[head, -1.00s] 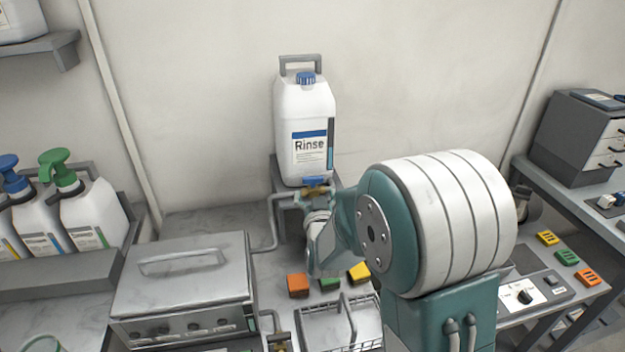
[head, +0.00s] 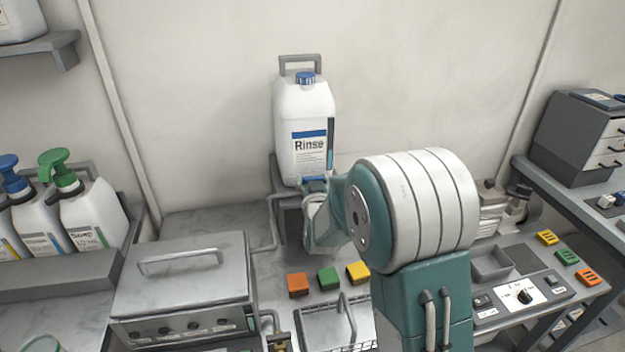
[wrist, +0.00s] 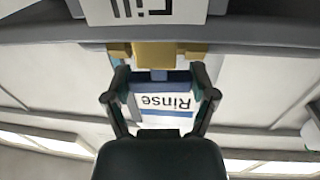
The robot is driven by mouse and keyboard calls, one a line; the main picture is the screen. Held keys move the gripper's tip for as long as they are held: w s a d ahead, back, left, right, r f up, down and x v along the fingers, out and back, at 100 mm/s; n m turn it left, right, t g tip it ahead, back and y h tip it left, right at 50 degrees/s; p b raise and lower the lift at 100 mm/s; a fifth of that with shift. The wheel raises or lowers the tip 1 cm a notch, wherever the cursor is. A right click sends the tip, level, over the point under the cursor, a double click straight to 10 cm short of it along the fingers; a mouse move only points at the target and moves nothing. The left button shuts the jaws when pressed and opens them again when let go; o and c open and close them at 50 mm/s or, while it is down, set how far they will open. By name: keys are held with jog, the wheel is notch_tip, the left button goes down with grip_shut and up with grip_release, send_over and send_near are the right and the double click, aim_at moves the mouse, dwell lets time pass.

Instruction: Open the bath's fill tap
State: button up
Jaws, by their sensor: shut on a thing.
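The fill tap has a brass body (wrist: 155,54) and a blue handle (wrist: 165,77), both in the wrist view, which is upside down. My gripper (wrist: 160,88) has its two dark fingers on either side of the blue handle and is shut on it. In the head view my gripper (head: 316,184) is at the tap, just below the front of the white Rinse canister (head: 304,125), and hides most of the tap. The bath (head: 185,282), a steel box with a lid handle, stands at the lower left, its lid down. A pipe (head: 272,225) runs beside it toward the tap.
Orange (head: 298,284), green (head: 328,279) and yellow (head: 358,272) blocks lie on the bench below my gripper. Pump bottles (head: 92,212) stand left; a control panel (head: 520,295) is right.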

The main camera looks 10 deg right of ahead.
jog(key=shift+n+y, duration=0.7)
jog(key=shift+y, duration=0.4)
jog(key=o, duration=1)
jog(key=shift+o, duration=0.2)
jog(key=s, duration=1.2)
